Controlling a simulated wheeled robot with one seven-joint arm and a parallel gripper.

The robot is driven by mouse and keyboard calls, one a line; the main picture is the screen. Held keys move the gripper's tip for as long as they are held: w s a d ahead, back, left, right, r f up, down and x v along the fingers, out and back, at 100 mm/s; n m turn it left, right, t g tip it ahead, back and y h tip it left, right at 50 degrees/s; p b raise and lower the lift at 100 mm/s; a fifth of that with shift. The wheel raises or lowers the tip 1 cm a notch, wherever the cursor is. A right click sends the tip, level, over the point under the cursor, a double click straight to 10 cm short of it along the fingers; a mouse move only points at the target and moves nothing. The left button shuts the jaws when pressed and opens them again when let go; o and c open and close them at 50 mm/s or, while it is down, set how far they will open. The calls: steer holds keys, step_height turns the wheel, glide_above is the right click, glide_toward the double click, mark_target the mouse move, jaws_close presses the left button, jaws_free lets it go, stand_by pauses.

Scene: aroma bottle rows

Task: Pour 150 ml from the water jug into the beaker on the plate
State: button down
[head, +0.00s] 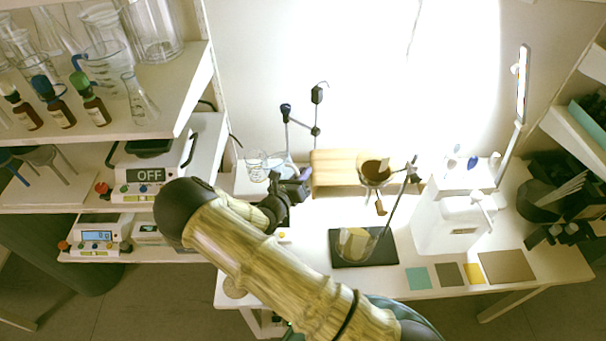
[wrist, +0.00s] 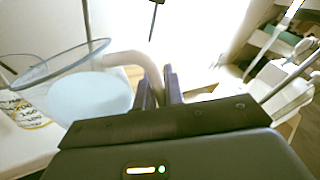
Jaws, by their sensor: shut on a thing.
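My gripper (head: 297,185) is shut on the handle of the clear water jug (head: 281,169). In the wrist view the jug (wrist: 70,62) fills the left side, with its pale handle (wrist: 140,66) between the dark fingers (wrist: 158,90). Pale blue water (wrist: 98,98) shows inside it. A clear beaker (head: 255,165) stands just left of the jug in the head view. Part of a beaker with yellow markings (wrist: 28,114) shows at the left of the wrist view, beyond the jug's rim. My arm hides the plate under the beaker; I cannot tell the water level in the beaker.
A stand with clamps (head: 315,130) rises just behind the jug. A wooden block (head: 333,168) and a brown bowl (head: 376,171) are to its right. Glassware on a black mat (head: 374,254) and a white container (head: 447,220) stand further right. Shelves with bottles (head: 90,100) are left.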

steer(key=shift+w+a+r+n+p, duration=0.35)
steer(key=shift+r+p, duration=0.1)
steer(key=shift+r, duration=0.1)
steer(key=shift+w+a+r+n+p, duration=0.35)
steer(key=shift+r+p, duration=0.1)
steer(key=shift+r, duration=0.1)
stand_by(1.2)
steer(key=shift+w+a+r+n+g+p, duration=0.25)
steer(key=shift+r+n+p, duration=0.2)
steer(key=shift+r+p, duration=0.15)
steer(key=shift+w+a+r+n+g+p, duration=0.2)
steer(key=shift+r+n+g+p, duration=0.05)
steer(key=shift+r+n+p, duration=0.3)
stand_by(1.2)
steer(key=shift+s+d+f+m, duration=0.1)
steer(key=shift+s+f+m, duration=0.05)
steer(key=shift+f+m, duration=0.15)
steer(key=shift+w+a+r+n+p, duration=0.25)
steer(key=shift+r+n+p, duration=0.15)
steer(key=shift+r+p, duration=0.25)
stand_by(2.4)
